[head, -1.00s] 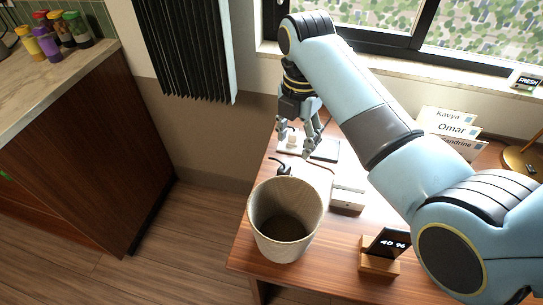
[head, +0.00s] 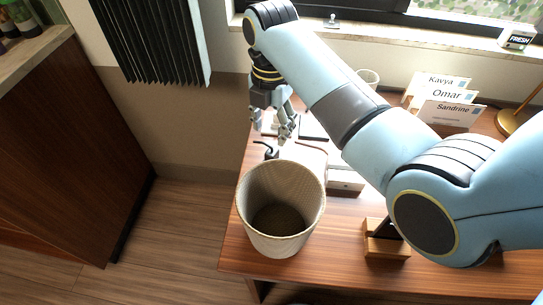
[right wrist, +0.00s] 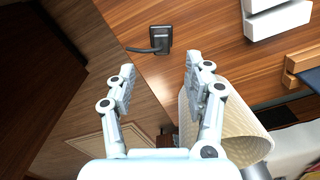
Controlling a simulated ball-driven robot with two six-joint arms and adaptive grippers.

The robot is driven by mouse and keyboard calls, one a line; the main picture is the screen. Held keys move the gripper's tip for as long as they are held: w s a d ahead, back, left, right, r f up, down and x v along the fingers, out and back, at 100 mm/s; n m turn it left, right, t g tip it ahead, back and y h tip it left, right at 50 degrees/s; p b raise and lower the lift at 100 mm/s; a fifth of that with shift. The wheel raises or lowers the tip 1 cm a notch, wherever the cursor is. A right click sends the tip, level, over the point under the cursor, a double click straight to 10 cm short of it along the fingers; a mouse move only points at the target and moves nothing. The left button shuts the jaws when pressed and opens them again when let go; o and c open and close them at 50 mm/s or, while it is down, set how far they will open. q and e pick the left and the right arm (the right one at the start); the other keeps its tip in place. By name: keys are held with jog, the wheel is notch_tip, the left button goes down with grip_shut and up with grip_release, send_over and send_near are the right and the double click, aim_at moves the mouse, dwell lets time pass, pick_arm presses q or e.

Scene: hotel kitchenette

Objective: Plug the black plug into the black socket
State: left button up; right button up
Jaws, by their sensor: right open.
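A small black piece with a black cord (head: 271,152) sits on the wooden table behind the basket. I take it for the black plug. It also shows in the right wrist view (right wrist: 161,39), upper middle, with its cord running left. My right gripper (head: 270,132) is open and empty, pointing down at the table close to this piece. In the right wrist view the black piece shows beyond the gap between the open fingers (right wrist: 160,70), apart from them. I cannot make out the black socket; the gripper and arm cover part of the table's back. My left gripper is not in view.
A woven basket (head: 246,215) stands at the table's front left, close to the gripper. A white box (head: 345,181) and a wooden stand (head: 385,245) are to its right. Name cards (head: 447,112) stand at the back.

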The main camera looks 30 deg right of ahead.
aim_at(272, 152)
jog(key=shift+f, duration=2.15)
jog(key=shift+f+b, duration=0.55)
jog(key=shift+f, duration=2.05)
jog(key=shift+s, duration=0.1)
grip_shut()
